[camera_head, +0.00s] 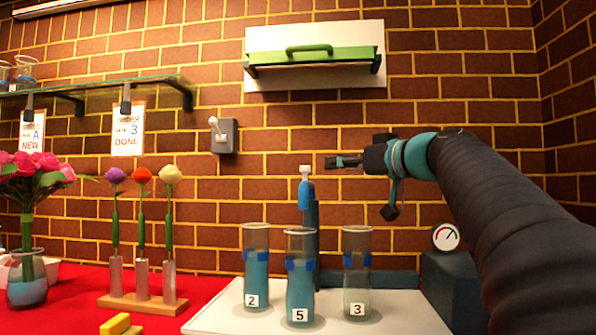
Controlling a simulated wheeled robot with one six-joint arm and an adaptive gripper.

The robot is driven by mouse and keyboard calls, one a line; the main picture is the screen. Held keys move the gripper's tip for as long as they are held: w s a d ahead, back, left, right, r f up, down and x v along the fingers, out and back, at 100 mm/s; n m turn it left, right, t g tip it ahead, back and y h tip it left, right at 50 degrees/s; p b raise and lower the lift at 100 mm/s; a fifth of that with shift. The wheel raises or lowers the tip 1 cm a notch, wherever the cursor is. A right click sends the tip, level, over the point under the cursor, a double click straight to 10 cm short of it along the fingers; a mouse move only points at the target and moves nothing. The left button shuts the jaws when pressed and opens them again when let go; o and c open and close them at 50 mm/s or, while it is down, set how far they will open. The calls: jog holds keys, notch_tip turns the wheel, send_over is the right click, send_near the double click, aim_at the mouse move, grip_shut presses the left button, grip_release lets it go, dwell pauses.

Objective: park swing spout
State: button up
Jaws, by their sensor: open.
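The swing spout (306,193) is a blue piece with a pale knob on top, at the upper end of a dark blue post (313,217). It seems to point toward me, above the glass numbered 5 (299,270); the exact angle is hard to tell. My gripper (332,161) comes in from the right, seen side-on, with its fingers pointing left. It is open and empty, a little above and to the right of the spout, apart from it in the picture. The depth between them is unclear.
Glasses numbered 2 (256,262) and 3 (356,280) stand on either side of glass 5 on a white board (222,316). A gauge (446,237) sits on a dark box at right. Flowers in a wooden stand (117,301) are at left. A green-handled tray (312,55) hangs above.

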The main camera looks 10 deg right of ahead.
aim_at(305, 167)
jog(key=p+x, duration=0.2)
jog(key=x, duration=1)
jog(key=shift+w+a+p, duration=0.2)
jog(key=shift+w+p, duration=0.1)
jog(key=shift+p, duration=0.05)
grip_shut()
